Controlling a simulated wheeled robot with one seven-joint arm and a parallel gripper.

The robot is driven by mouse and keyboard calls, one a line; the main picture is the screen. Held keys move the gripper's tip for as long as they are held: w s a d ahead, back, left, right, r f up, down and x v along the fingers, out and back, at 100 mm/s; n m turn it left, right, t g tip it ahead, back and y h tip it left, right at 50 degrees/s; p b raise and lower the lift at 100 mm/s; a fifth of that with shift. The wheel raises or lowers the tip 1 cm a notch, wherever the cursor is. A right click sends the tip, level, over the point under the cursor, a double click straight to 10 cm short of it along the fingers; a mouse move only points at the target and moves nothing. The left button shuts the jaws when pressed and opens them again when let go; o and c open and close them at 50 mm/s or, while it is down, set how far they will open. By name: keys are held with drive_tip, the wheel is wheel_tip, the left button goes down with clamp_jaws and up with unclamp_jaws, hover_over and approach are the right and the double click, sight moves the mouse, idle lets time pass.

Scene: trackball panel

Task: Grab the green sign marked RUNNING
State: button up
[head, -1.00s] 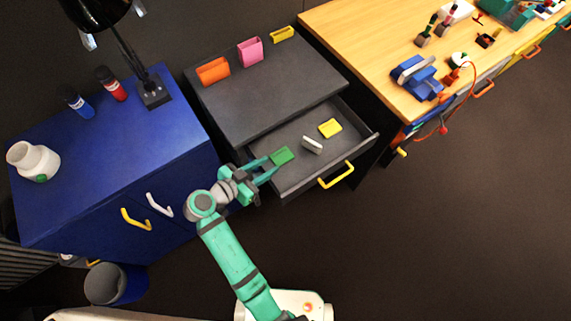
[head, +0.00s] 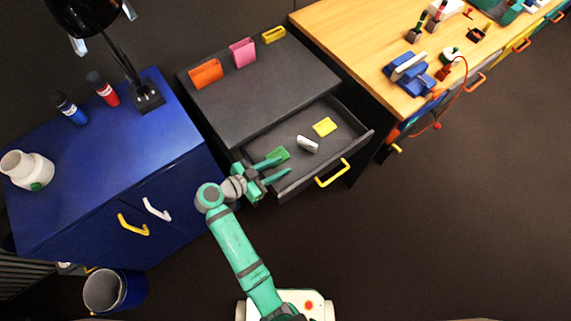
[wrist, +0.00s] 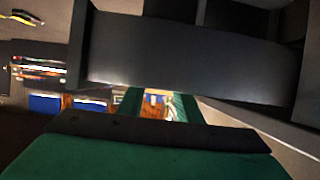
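A small green sign (head: 281,153) is at the left part of the open drawer in the head view; its lettering is too small to read. A white sign (head: 307,144) and a yellow sign (head: 325,127) are to its right, in the drawer. My gripper (head: 285,164) is open, its two green fingers spread and pointing right. The upper finger overlaps the green sign's lower edge in the picture; I cannot tell whether they touch. In the wrist view the open fingers (wrist: 158,106) show partly below a dark block, and no sign is clear between them.
The drawer (head: 362,142) is pulled out of the dark cabinet (head: 265,85), with a yellow handle (head: 332,174) in front. Orange (head: 206,73), pink (head: 243,53) and yellow (head: 273,35) holders stand on top. A blue cabinet (head: 120,155) is left; open floor lies right.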

sight(286, 162)
drive_tip(key=shift+w+x, duration=0.25)
drive_tip(key=shift+x, duration=1.7)
drive_tip(key=shift+a+r, duration=0.1)
drive_tip(key=shift+r, duration=0.1)
drive_tip(key=shift+c, duration=0.7)
clamp_jaws()
drive_tip(key=shift+o, duration=0.7)
unclamp_jaws()
